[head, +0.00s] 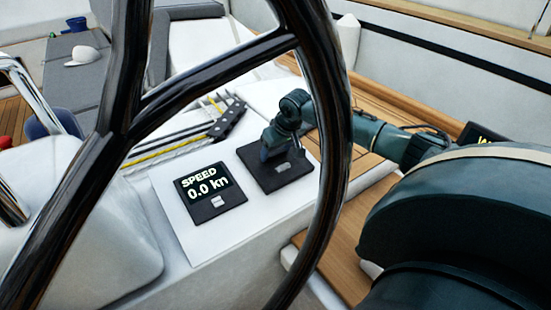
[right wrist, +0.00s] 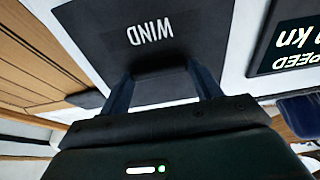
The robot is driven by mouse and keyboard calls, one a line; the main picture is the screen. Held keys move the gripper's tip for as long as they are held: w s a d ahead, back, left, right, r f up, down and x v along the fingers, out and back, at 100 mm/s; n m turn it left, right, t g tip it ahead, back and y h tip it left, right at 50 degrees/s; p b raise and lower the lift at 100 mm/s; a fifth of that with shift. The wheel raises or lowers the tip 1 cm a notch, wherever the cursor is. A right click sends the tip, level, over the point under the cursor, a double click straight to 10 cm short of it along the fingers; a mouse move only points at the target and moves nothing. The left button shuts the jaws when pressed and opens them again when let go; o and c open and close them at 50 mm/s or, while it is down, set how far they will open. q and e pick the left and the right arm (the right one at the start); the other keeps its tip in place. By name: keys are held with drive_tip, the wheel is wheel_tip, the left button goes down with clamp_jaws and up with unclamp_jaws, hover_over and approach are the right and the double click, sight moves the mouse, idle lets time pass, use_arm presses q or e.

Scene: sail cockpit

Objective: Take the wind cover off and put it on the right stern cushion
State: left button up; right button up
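The wind cover (head: 271,180) is a dark square piece on the white instrument panel, right of the speed display. In the right wrist view the wind cover (right wrist: 105,35) carries the word WIND, upside down, and has a raised dark grip. My right gripper (head: 270,150) reaches down to it from the right. In the right wrist view the fingers of my right gripper (right wrist: 160,75) are on both sides of that grip and appear to press against it. The cover seems to lie flat on the panel. My left gripper is not in view. I cannot make out the right stern cushion.
The steering wheel (head: 104,140) crosses the head view in front of the panel. The speed display (head: 209,190) reads 0.0 kn beside the cover. Ropes and a clutch block (head: 227,118) lie behind. A white cap (head: 83,55) and blue mug (head: 76,24) sit on grey cushions.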

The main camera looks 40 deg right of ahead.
drive_tip(key=c, duration=0.6)
